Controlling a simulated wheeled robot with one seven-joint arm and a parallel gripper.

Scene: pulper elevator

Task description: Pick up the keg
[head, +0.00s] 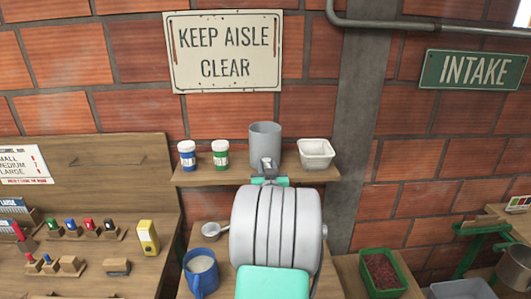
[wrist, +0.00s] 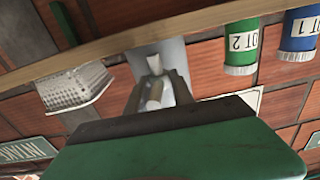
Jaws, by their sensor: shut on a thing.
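The keg, a plain grey cylinder (head: 265,138), stands upright at the wooden shelf in the head view, between two jars and a white tub. In the wrist view, which is upside down, its grey body (wrist: 181,54) shows behind the fingers. My gripper (head: 266,163) is in front of the keg's lower part. In the wrist view my gripper (wrist: 157,82) has its fingers closed around a small pale protruding part in front of the grey body. My gripper hides the keg's lower front, so I cannot tell whether its base touches the shelf.
A blue-labelled jar (head: 187,155) and a green-labelled jar (head: 220,154) stand left of the keg. The white tub (head: 316,153) is close on its right. Below are a blue mug (head: 201,271) and a green crate (head: 383,273).

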